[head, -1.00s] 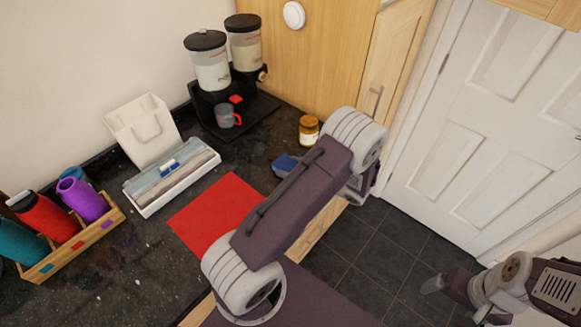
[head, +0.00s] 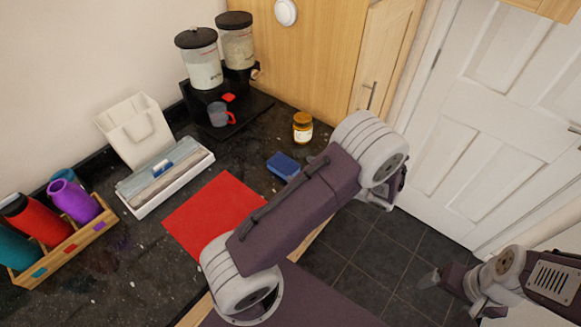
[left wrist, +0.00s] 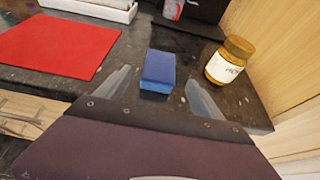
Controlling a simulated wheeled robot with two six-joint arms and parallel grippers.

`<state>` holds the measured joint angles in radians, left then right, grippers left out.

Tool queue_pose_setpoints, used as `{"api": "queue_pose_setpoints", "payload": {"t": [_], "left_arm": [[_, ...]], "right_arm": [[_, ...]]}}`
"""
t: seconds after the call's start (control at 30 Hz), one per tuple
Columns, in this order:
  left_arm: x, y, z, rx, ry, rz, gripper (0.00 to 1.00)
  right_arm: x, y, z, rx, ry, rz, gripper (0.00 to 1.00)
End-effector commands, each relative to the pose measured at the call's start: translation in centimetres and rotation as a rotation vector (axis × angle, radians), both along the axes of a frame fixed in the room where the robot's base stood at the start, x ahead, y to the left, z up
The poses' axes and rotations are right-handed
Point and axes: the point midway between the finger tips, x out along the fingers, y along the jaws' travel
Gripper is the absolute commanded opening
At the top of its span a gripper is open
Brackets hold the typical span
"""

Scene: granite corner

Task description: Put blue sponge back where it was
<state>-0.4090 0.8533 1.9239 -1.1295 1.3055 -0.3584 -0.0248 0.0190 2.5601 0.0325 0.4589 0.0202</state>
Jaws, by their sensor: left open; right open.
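The blue sponge (head: 283,166) lies on the dark granite counter, between the red mat and the amber jar. In the left wrist view the sponge (left wrist: 158,71) lies ahead of my left gripper (left wrist: 155,88), whose two fingers are apart with nothing held. In the head view my left arm covers the left gripper's fingers. My right gripper (head: 430,279) hangs at the lower right over the floor, empty and away from the counter.
The red mat (head: 214,213) lies left of the sponge, and the amber jar (head: 303,128) stands behind it. A white box (head: 166,180), a bottle rack (head: 65,245) and a dispenser with a mug (head: 219,115) stand further left and back. A wooden cabinet borders the counter.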

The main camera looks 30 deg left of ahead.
Motion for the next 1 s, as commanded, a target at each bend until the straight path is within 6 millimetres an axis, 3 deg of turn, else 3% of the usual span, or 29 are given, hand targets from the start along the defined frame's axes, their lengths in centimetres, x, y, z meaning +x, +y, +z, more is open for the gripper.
{"api": "queue_pose_setpoints", "payload": {"t": [0.2,0.37,0.43,0.53,0.6,0.67,0.8,0.9,1.0], "left_arm": [[-0.2,-3.0,1.3,0.0,-0.001,-0.001,0.78],[-0.4,-3.4,1.5,-0.004,0.0,0.004,0.78],[-1.6,-2.9,1.2,-0.064,-0.021,0.063,0.78],[-6.5,-2.3,0.0,-0.316,-0.131,0.331,0.78],[-10.3,-3.7,-1.0,-0.539,-0.283,0.603,0.78],[-12.2,-5.5,-1.3,-0.706,-0.438,0.835,0.78],[-12.8,-8.3,-0.6,-0.957,-0.784,1.256,0.78],[-12.4,-8.8,-0.1,-1.028,-0.925,1.406,0.78],[-12.2,-8.9,0.1,-1.047,-0.965,1.446,0.78]], "right_arm": [[0.0,0.0,-0.3,0.0,0.0,0.0,0.86],[0.0,0.0,-0.3,0.0,0.0,0.0,0.86],[0.0,0.0,-0.3,0.0,0.0,0.0,0.86],[0.0,0.0,-0.3,0.0,0.0,0.0,0.86],[0.0,0.0,-0.3,0.0,0.0,0.0,0.86],[0.0,0.0,-0.3,0.0,0.0,0.0,0.86],[0.0,0.0,-0.3,0.0,0.0,0.0,0.86],[0.0,0.0,-0.3,0.0,0.0,0.0,0.86],[0.0,0.0,-0.3,0.0,0.0,0.0,0.86]]}}
